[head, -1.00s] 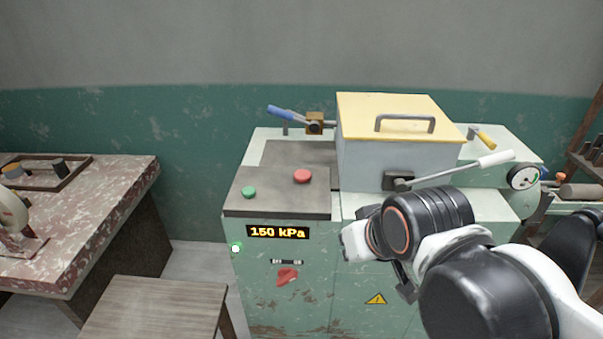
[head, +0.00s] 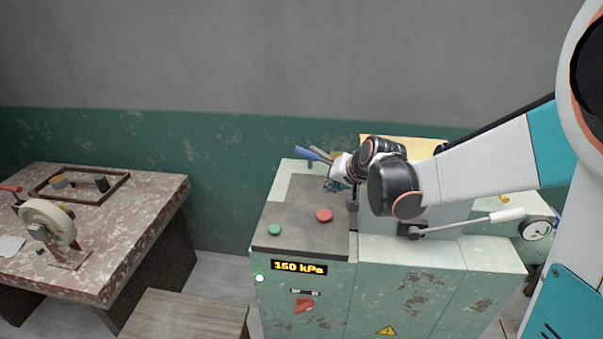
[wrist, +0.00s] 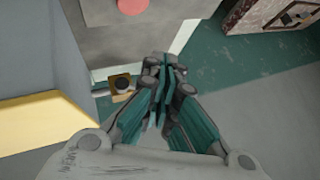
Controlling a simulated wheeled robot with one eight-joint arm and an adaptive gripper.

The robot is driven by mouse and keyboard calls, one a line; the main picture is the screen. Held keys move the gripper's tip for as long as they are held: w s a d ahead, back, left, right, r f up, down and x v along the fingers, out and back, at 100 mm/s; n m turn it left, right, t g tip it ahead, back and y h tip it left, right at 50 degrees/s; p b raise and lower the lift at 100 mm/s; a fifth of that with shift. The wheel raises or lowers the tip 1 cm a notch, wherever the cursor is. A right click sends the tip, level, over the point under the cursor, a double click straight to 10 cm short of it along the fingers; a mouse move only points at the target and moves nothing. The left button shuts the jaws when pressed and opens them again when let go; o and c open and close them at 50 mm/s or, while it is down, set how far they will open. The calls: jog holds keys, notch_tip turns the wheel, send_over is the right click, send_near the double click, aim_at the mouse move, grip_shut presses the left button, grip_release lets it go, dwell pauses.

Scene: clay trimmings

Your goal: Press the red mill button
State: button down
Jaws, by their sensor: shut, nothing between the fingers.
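The red mill button (head: 324,215) is a round cap on the dark top plate (head: 290,244) of the pale green mill, right of a green button (head: 274,230). It also shows at the top edge of the wrist view (wrist: 132,6), partly cut off. My gripper (head: 331,186) is over the mill's rear part, behind the red button in the head view and apart from it. In the wrist view my gripper (wrist: 165,66) has its fingers together with nothing between them. Its height above the plate is hard to tell.
The yellow-lidded box (wrist: 40,118) stands close beside my gripper. A blue-handled lever (head: 308,153) is at the mill's back. A white-handled lever (head: 506,215) juts out on the right. The front shows a lit 150 kPa display (head: 299,267) and a red knob (head: 304,305).

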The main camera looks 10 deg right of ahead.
jog(key=p, duration=0.1)
send_over(327, 214)
jog(key=f, duration=0.2)
jog(key=shift+w+r+m, duration=0.1)
jog(key=shift+r+m, duration=0.1)
jog(key=shift+m, duration=0.2)
jog(key=shift+f+b, duration=3)
jog(key=shift+f, duration=1.35)
jog(key=shift+f, duration=0.2)
jog(key=shift+f+b, duration=0.25)
jog(key=shift+b, duration=0.15)
jog(key=shift+f+b, duration=0.4)
jog(key=shift+r, duration=0.1)
jog(key=shift+r+p, duration=0.6)
jog(key=shift+r, duration=0.15)
